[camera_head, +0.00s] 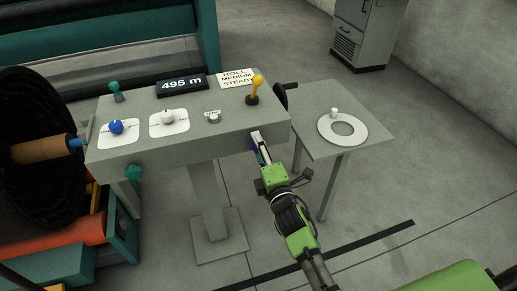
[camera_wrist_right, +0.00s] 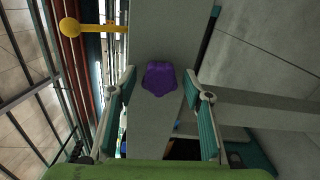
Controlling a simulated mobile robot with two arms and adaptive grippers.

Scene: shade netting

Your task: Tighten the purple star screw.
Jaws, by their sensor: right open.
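The purple star screw (camera_wrist_right: 160,78) shows in the right wrist view on the grey console face, centred between the fingers and ahead of them. In the head view only a small purple patch of it (camera_head: 253,145) shows, at the right part of the console's front face, mostly hidden by my gripper. My right gripper (camera_head: 259,143) is open at the console's front, its fingers pointing at the screw. In the wrist view its two teal-padded fingers stand wide on either side, with visible gaps to the screw. I cannot tell whether the tips reach past it. My left gripper is not in view.
The console (camera_head: 180,135) carries a blue knob (camera_head: 116,127), a white knob (camera_head: 168,116), a yellow lever (camera_head: 256,86) and a display (camera_head: 182,84). A black crank (camera_head: 287,87) sticks out at its right. A side table (camera_head: 310,117) holds a white ring (camera_head: 357,138). A large dark roll (camera_head: 45,185) stands left.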

